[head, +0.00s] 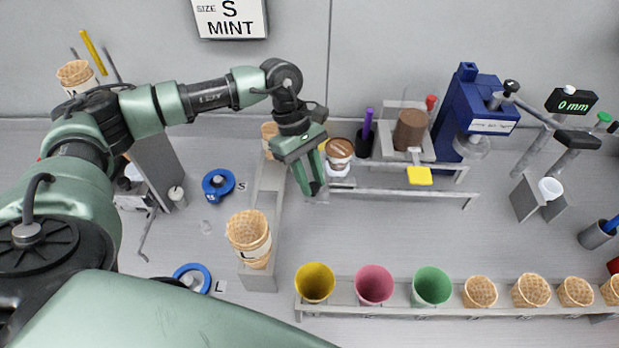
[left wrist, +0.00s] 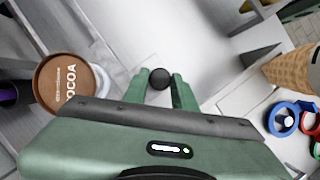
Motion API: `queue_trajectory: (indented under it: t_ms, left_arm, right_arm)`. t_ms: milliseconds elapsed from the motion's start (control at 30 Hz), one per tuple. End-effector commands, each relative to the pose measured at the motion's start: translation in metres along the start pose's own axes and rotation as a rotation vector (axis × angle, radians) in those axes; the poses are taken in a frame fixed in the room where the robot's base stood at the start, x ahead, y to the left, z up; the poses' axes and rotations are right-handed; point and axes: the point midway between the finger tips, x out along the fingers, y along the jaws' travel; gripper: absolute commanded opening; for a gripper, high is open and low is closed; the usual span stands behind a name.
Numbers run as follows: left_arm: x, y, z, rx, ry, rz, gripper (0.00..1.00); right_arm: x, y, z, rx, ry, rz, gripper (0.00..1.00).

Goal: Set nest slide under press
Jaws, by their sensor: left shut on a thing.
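A blue press (head: 472,110) stands at the back right, with a pale round part below its head. A grey rail (head: 410,192) runs left from near it. The cocoa tub (head: 339,150), with a brown lid and white body, stands at the rail's left end; its lid (left wrist: 62,83) shows left in the left wrist view. My left gripper (head: 313,190) points down just left of the tub. In the left wrist view its fingers are shut on a black ball knob (left wrist: 160,78). What the knob belongs to, and the nest slide itself, I cannot clearly make out.
A grey stand with stacked cones (head: 248,232) is left of the gripper. Yellow (head: 315,282), pink (head: 374,284) and green (head: 432,286) cups and several cones line the front rack. A brown container (head: 410,130) stands behind the rail. Blue rings (head: 218,185) lie left.

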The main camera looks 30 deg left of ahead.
Motion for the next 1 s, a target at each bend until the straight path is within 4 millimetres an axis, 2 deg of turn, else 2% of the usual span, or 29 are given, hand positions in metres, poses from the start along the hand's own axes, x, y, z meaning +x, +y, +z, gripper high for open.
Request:
queue_trajectory:
  t_ms: [300, 433, 600, 867, 900, 967, 1000]
  left_arm:
    - [0.028, 0.061, 0.053, 0.009, -0.004, 0.009, 0.00]
    - [0.033, 0.081, 0.072, 0.005, -0.002, 0.008, 0.00]
    - [0.034, 0.090, 0.082, 0.001, 0.001, 0.006, 0.00]
    - [0.033, 0.090, 0.082, 0.000, 0.002, 0.005, 0.00]
    - [0.033, 0.090, 0.082, 0.000, 0.001, 0.005, 0.29]
    - [0.033, 0.090, 0.082, 0.000, 0.001, 0.005, 0.46]
    - [0.033, 0.090, 0.082, 0.000, 0.001, 0.005, 0.48]
  right_arm:
    - [0.051, -0.005, 0.005, 0.001, 0.000, -0.004, 0.86]
    - [0.063, -0.005, 0.005, 0.001, 0.000, -0.005, 0.86]
    - [0.067, -0.005, 0.006, 0.001, 0.000, -0.005, 0.86]
    - [0.066, -0.005, 0.006, 0.000, 0.001, -0.005, 0.86]
    - [0.066, -0.005, 0.006, 0.000, 0.001, -0.005, 0.86]
    - [0.066, -0.005, 0.006, 0.000, 0.001, -0.005, 0.86]
    - [0.066, -0.005, 0.006, 0.000, 0.001, -0.004, 0.86]
